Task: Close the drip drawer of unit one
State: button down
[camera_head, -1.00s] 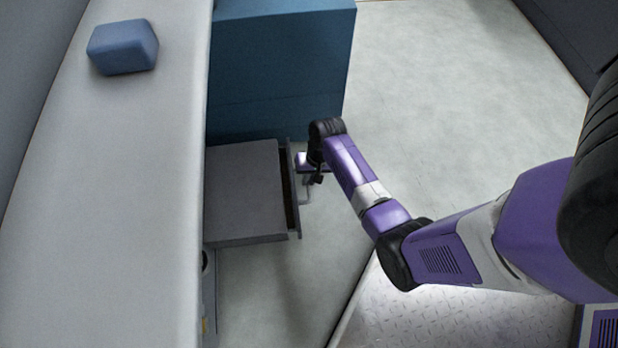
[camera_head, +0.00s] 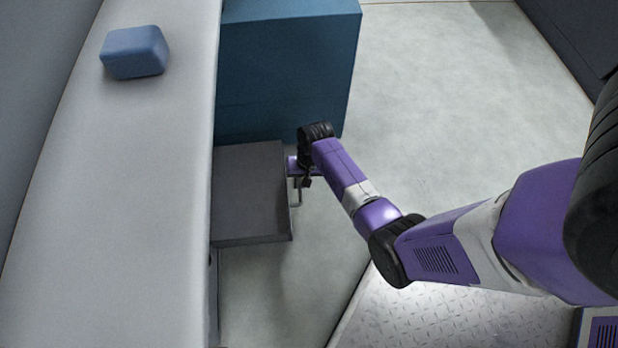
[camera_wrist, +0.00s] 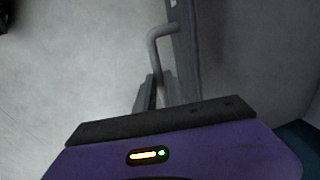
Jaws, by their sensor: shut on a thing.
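The drip drawer's front (camera_head: 290,222) sits against the edge of the grey unit (camera_head: 250,200), with no dark gap visible between them from above. Its grey bar handle (camera_head: 299,196) sticks out to the right; it also shows in the wrist view (camera_wrist: 160,33) in front of the drawer's upright face. My gripper (camera_head: 297,180) is at the handle, close to the drawer front. Its fingers (camera_wrist: 154,96) are shut on the handle in the wrist view. The exact grip contact is partly hidden by the gripper body.
A tall blue cabinet (camera_head: 285,75) stands just behind the grey unit, close to my gripper. A long pale counter (camera_head: 120,200) runs along the left, with a blue block (camera_head: 135,52) on it. The floor (camera_head: 440,100) to the right is clear.

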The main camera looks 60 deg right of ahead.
jog(key=c, duration=1.5)
grip_release()
jog(key=shift+w+a, duration=0.2)
jog(key=shift+w, duration=0.05)
jog(key=shift+o, duration=0.2)
jog(key=shift+r, duration=0.1)
notch_tip(320, 180, up, 8)
jog(key=s+p, duration=0.1)
jog(key=p, duration=0.3)
jog(key=shift+d+f, duration=0.25)
jog(key=shift+d, duration=0.2)
jog(key=shift+s, duration=0.1)
